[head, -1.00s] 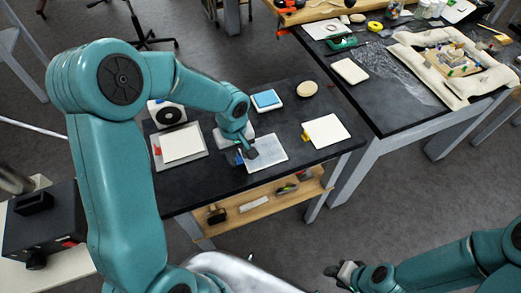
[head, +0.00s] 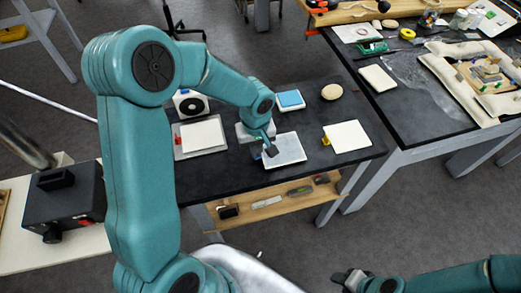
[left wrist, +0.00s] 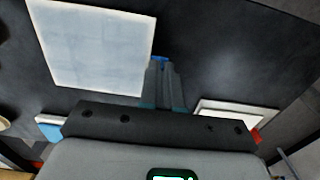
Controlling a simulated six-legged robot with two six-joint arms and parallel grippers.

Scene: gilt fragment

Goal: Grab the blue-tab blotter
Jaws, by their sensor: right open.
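The blue-tab blotter (head: 287,149) is a pale square pad near the front of the dark table. Its blue tab (left wrist: 158,59) shows at its edge in the left wrist view, where the pad (left wrist: 95,45) fills the upper left. My left gripper (head: 271,150) is at the tab side of the pad; in the wrist view its fingers (left wrist: 160,70) are close together on the tab and partly hide it. The pad looks level; I cannot tell whether it is clear of the table. My right gripper (head: 343,277) is open and empty at the bottom, away from the table.
A yellow-tab blotter (head: 348,136) lies to the right and a red-tab blotter (head: 203,133) to the left. Behind are a blue-topped block (head: 290,99) and an oval beige piece (head: 331,92). A shelf (head: 275,204) is below the front edge.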

